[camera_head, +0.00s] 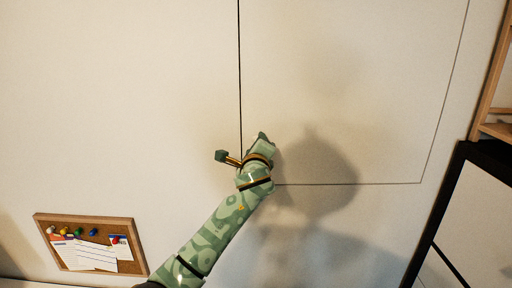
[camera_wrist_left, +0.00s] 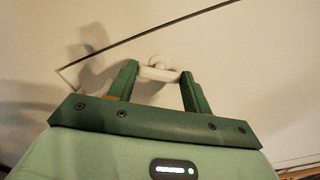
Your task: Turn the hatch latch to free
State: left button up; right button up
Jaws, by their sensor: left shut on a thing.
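The hatch (camera_head: 390,90) is a flat cream wall panel outlined by thin dark seams in the head view. My left arm reaches up to its lower left corner, where my left gripper (camera_head: 259,146) hides the latch. In the left wrist view, the hatch latch (camera_wrist_left: 158,73) is a small white handle on a round base, near the dark seam. The two green fingers of my left gripper (camera_wrist_left: 159,80) stand on either side of the handle and are shut on it. The latch's exact angle is hard to tell. My right gripper is in neither view.
A framed cork board (camera_head: 85,244) with pins and papers hangs at the lower left. A black-framed unit (camera_head: 470,215) and a wooden shelf (camera_head: 490,100) stand at the right edge. The wall around the hatch is clear.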

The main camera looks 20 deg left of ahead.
pick_arm(q)
jog(key=n, duration=0.6)
jog(key=shift+f+b, duration=0.15)
jog(key=shift+b, duration=0.2)
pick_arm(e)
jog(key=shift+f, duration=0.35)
pick_arm(q)
jog(key=shift+n, duration=0.4)
jog(key=o, duration=1)
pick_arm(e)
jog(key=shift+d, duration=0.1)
